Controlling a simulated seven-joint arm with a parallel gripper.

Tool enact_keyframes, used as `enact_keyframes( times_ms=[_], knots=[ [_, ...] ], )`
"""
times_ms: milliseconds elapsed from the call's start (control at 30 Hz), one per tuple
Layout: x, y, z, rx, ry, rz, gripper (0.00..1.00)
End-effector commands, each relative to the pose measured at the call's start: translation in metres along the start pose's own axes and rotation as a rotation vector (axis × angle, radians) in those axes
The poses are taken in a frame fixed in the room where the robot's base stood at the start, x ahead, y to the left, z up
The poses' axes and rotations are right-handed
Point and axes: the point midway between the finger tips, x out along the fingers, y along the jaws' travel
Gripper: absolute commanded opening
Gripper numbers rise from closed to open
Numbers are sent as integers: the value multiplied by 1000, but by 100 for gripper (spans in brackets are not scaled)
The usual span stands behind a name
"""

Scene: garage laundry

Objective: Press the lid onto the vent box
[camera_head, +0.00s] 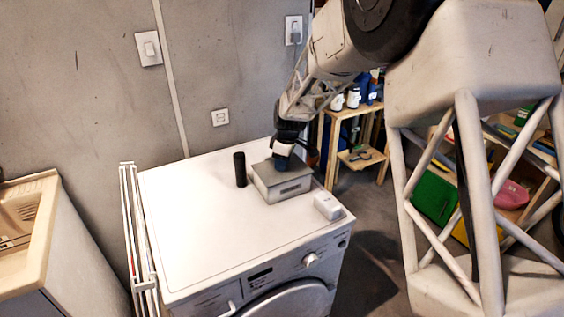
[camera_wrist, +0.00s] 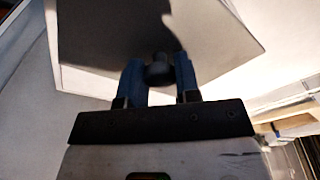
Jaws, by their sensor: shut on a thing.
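The vent box (camera_head: 286,191) is a grey box with a slot in its front, standing on top of the white washing machine near its back right. The flat grey lid (camera_head: 299,179) lies over the top of the box; whether it is fully seated I cannot tell. My gripper (camera_head: 281,163) is above the lid. In the wrist view my gripper (camera_wrist: 158,78) has its two blue fingers on either side of a dark round knob (camera_wrist: 158,71) on the lid (camera_wrist: 100,45), shut on it. The box below the lid is mostly hidden in the wrist view.
A black cylinder (camera_head: 240,169) stands just left of the box. A small white block (camera_head: 327,206) is at its right, near the machine's edge. The left part of the washing machine top (camera_head: 190,215) is clear. A wooden shelf (camera_head: 352,155) stands behind on the right.

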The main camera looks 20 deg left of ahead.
Motion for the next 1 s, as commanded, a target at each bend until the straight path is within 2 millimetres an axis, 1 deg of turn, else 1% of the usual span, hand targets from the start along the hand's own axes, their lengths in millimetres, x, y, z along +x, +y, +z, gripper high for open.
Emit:
enact_keyframes(
  times_ms=[200,233,400,567,600,767,1000],
  knots=[
    [0,0,0,0,0,0,7],
    [0,0,0,0,0,0,35],
    [0,0,0,0,0,0,60],
    [0,0,0,0,0,0,60],
    [0,0,0,0,0,0,62],
    [0,0,0,0,0,0,86],
    [0,0,0,0,0,0,86]
  ],
)
